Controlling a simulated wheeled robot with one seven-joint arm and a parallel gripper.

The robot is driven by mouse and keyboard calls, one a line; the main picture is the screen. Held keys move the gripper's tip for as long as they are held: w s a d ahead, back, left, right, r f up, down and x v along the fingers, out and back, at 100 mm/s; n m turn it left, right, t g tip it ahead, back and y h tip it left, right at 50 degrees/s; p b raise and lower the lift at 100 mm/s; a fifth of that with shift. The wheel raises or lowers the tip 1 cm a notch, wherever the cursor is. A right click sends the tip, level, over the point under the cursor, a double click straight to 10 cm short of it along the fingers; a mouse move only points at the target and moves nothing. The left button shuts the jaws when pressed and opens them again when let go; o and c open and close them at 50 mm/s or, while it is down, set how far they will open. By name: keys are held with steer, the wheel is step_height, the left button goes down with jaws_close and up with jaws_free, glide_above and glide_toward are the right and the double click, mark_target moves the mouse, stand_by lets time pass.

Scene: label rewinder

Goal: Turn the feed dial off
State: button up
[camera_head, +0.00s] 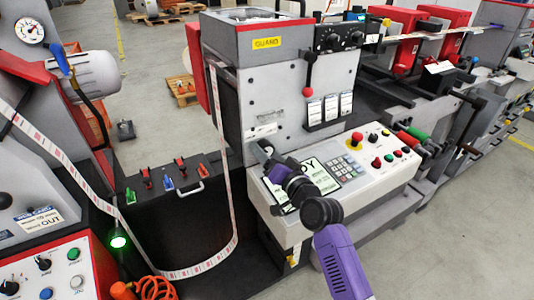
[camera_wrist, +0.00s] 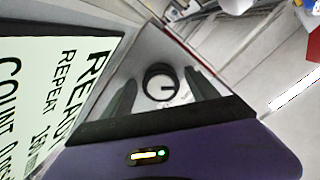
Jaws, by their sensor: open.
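A round black dial (camera_wrist: 160,83) with a white pointer line sits on the grey panel beside the screen in the wrist view. Its pointer runs toward the right of that picture. No label on it is readable. My gripper (camera_wrist: 161,72) is open, with one dark finger on each side of the dial and a gap to both. I cannot tell how far the fingertips are above the panel. In the head view my gripper (camera_head: 263,152) is over the left end of the console, and the dial is hidden behind it.
The lit screen (camera_head: 328,172) lies right beside my gripper and reads READY in the wrist view. The console (camera_head: 352,203) also carries a keypad and several coloured buttons. A label web (camera_head: 226,150) runs down just left. A red-knobbed lever (camera_head: 309,75) hangs above.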

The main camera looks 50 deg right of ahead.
steer(key=c, duration=1.4)
steer(key=shift+o, duration=0.2)
steer(key=m+p, duration=0.2)
steer(key=m, duration=0.1)
steer(key=shift+r+m, duration=0.15)
steer(key=shift+m, duration=0.25)
steer(key=shift+m+p, duration=1.05)
steer(key=shift+m, duration=0.85)
steer(key=shift+a, duration=0.1)
steer(key=o, duration=1.4)
steer(key=shift+c, duration=0.2)
